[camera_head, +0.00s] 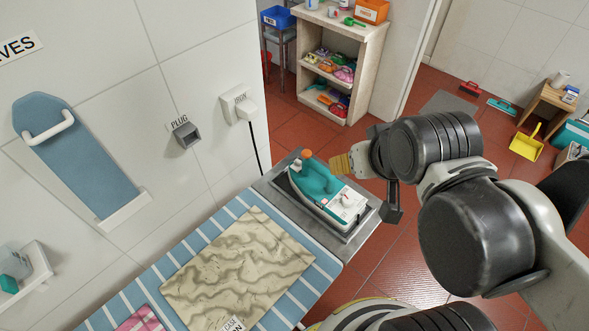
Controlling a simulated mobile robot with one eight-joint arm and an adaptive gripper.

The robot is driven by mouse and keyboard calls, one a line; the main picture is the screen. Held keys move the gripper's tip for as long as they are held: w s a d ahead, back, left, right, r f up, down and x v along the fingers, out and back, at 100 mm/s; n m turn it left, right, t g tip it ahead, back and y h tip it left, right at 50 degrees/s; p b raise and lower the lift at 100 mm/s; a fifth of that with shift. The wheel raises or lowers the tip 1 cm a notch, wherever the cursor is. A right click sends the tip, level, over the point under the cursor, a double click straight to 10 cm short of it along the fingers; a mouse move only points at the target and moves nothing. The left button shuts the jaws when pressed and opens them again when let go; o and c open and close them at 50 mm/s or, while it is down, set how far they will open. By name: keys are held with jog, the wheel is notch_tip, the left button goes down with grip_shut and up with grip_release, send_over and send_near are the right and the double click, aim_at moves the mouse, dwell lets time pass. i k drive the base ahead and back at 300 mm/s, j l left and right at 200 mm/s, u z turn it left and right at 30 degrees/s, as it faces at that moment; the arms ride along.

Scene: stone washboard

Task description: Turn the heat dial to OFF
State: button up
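A teal and white iron (318,184) lies on a grey metal rest (283,200) at the right end of the ironing surface. A small orange round part (306,154) shows at the iron's far end. It may be the heat dial, but its marks are too small to read. My gripper (381,178) is just right of the iron, seen from behind and side-on. A yellow ribbed piece is in front of it, near the iron's handle. Whether the fingers are open or touch anything cannot be told.
A blue-striped board (205,235) carries a beige patterned cloth (236,270). A wall plug box (184,133) and a white box with a black cord (240,105) are on the left wall. A shelf (358,62) stands behind.

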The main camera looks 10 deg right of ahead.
aim_at(347, 201)
jog(key=u, duration=0.75)
jog(key=k+l, duration=0.3)
jog(key=l, duration=0.15)
jog(key=k+l+z, duration=0.15)
jog(key=k+l, duration=0.15)
jog(key=l, duration=0.1)
